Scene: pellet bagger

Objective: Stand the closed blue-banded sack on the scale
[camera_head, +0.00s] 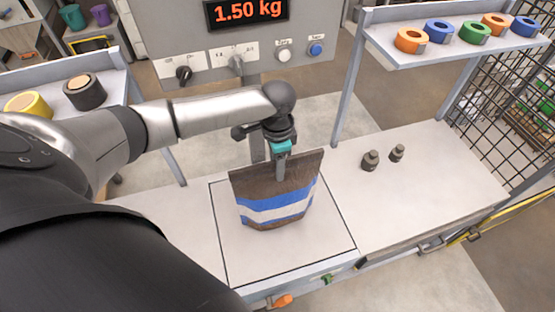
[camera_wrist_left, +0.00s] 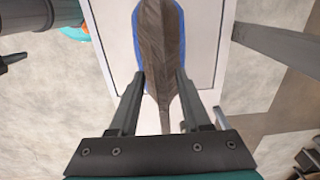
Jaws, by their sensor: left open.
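The blue-banded sack (camera_head: 276,203) is brown with blue and white bands and stands upright on the scale plate (camera_head: 239,264), inside its dark outline. Its top edge looks pinched flat. In the left wrist view the sack (camera_wrist_left: 158,50) lies between the two fingers from above. My left gripper (camera_head: 281,163) is at the sack's top edge. Its fingers (camera_wrist_left: 156,80) stand open on either side of the sack top, with a gap showing beside it. My right gripper is not in view.
The display (camera_head: 246,11) above reads 1.50 kg, over a panel with knobs and buttons. Two grey weights (camera_head: 371,160) stand on the bench to the right, which is otherwise clear. Several coloured tape rolls (camera_head: 474,33) sit on the upper right shelf.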

